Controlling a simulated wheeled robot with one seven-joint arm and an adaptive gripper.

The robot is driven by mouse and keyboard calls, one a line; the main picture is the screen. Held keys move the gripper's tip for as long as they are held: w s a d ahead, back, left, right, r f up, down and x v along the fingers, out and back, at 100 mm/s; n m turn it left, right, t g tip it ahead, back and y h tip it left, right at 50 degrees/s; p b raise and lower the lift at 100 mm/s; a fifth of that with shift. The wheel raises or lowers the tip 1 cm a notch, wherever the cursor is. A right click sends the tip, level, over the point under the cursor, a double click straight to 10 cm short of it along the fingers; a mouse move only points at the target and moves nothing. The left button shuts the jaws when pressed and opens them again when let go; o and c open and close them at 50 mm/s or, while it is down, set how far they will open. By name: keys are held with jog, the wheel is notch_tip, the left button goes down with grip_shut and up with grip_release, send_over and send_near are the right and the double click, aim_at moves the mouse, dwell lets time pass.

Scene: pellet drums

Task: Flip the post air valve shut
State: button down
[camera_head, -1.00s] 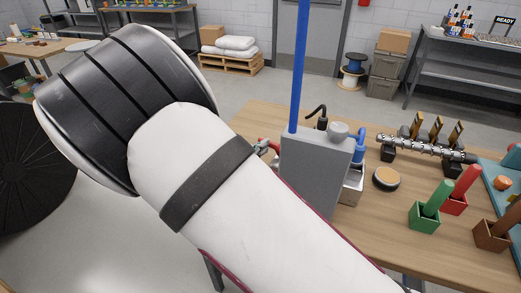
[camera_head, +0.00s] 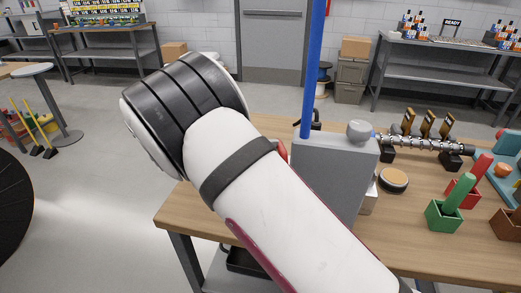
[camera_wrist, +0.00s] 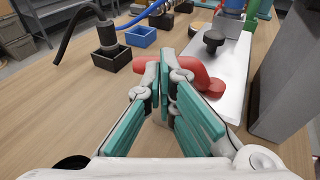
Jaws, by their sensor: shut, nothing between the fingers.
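In the wrist view a red lever-like part (camera_wrist: 205,86), probably the valve handle, lies across the near end of a pale plate (camera_wrist: 222,72) that carries a black knob (camera_wrist: 213,41). My gripper (camera_wrist: 166,62) is shut and empty, its teal-padded fingers together just in front of the red part. I cannot tell whether the tips touch it. In the head view a grey box (camera_head: 330,170) with a blue pole (camera_head: 313,70) and a round knob stands on the bench. A bit of red (camera_head: 282,150) shows beside it. My arm hides the gripper there.
The wooden bench (camera_head: 188,208) holds a tan-topped round puck (camera_head: 394,180), a green holder (camera_head: 443,215), a red holder and a rail with levers (camera_head: 425,142). In the wrist view black (camera_wrist: 112,57) and blue (camera_wrist: 141,37) boxes with hoses stand left. A grey block (camera_wrist: 288,75) rises close at right.

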jog(key=shift+w+d, duration=0.35)
jog(key=shift+d, duration=0.25)
jog(key=shift+w+d, duration=0.35)
jog(key=shift+d, duration=0.35)
